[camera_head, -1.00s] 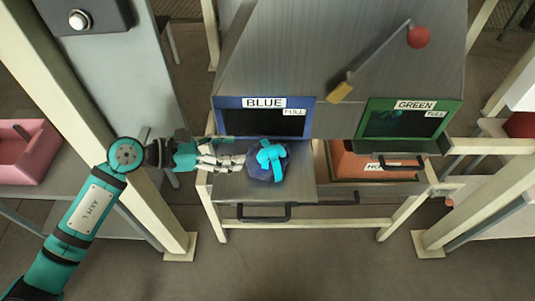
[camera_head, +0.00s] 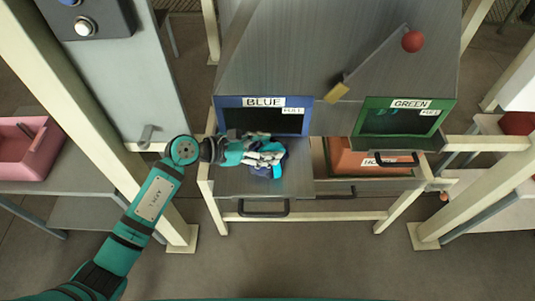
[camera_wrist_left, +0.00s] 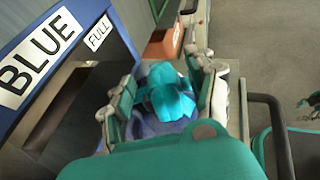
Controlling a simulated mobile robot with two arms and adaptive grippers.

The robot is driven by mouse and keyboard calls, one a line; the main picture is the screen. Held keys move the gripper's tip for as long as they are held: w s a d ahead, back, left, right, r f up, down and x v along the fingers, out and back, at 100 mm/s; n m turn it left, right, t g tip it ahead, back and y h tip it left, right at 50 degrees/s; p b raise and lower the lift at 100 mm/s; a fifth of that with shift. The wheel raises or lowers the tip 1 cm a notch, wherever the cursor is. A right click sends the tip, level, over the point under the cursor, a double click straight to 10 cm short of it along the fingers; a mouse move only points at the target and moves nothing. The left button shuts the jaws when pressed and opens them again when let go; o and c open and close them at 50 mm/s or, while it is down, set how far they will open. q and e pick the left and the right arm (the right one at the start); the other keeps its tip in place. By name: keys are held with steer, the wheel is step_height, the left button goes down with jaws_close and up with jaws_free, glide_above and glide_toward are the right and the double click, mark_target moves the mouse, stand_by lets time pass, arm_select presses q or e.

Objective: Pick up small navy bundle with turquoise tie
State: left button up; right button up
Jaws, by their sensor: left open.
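The small navy bundle with the turquoise tie (camera_wrist_left: 165,95) sits on the shelf in front of the opening labelled BLUE. In the left wrist view it lies between the spread fingers of my left gripper (camera_wrist_left: 165,100), with its turquoise knot on top. In the head view the gripper (camera_head: 268,157) is over the bundle (camera_head: 278,172) and hides most of it. The gripper is open, with fingers on both sides of the bundle; I cannot tell whether they touch it.
The blue-framed opening (camera_head: 264,101) is just behind the gripper. A green-framed opening (camera_head: 402,117) and an orange bin (camera_head: 370,163) are to the right. A drawer handle (camera_head: 264,209) sticks out in front. A pink bin (camera_head: 24,148) stands far left.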

arm_select(q)
jaws_close()
steer(key=shift+r, duration=0.15)
stand_by(0.4)
